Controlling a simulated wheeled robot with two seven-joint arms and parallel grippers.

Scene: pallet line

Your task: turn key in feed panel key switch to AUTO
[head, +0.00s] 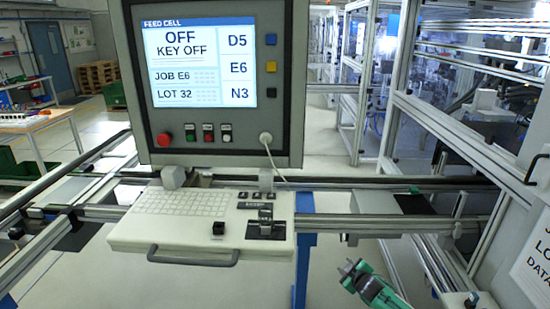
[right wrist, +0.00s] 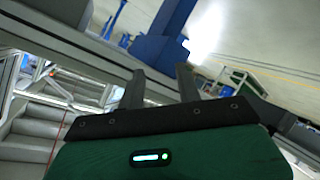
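The feed panel's screen (head: 199,64) reads "OFF" and "KEY OFF". Below it a white keyboard shelf (head: 128,238) carries a black fixture (head: 265,229) with a small upright grey part, near its right front corner. It looks like the key switch with the key, but its setting is too small to read. My right gripper (head: 352,271) is low and to the right of the shelf, apart from it. In the right wrist view its two fingers (right wrist: 161,88) stand apart with nothing between them. My left gripper is not in the head view.
A small black knob (head: 218,228) sits left of the fixture. A grey handle (head: 193,259) runs along the shelf front. Metal rails (head: 400,228) cross at shelf height, and a blue post (head: 304,250) stands right of the shelf. A framed enclosure (head: 455,120) stands at right.

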